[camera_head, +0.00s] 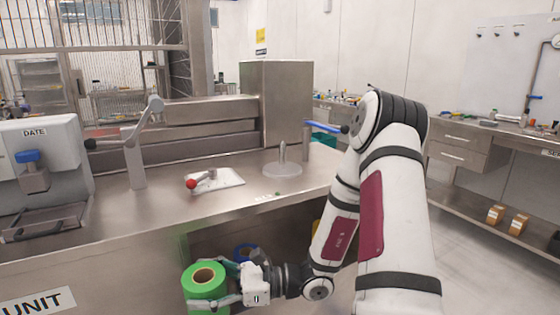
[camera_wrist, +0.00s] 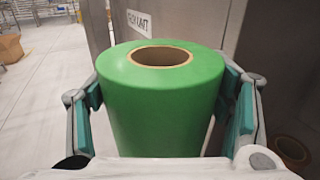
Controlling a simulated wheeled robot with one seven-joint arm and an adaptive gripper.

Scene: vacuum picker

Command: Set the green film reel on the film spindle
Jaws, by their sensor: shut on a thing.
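The green film reel (camera_head: 206,289) is upright, its open brown core facing up. It fills the middle of the wrist view (camera_wrist: 160,110). My gripper (camera_head: 222,283) is shut around it, with a teal-padded finger on each side. The gripper holds it in front of the steel unit, below the level of its top. The film spindle (camera_head: 283,155) is a short upright post on a round pale base (camera_head: 282,170), bare, toward the right end of the steel top. The reel's lower end is hidden or out of frame.
The steel top's front edge (camera_head: 150,229) lies above the reel. A white plate with a red-knobbed lever (camera_head: 215,180) sits left of the spindle. A blue-handled lever (camera_head: 322,127) stands behind it to the right.

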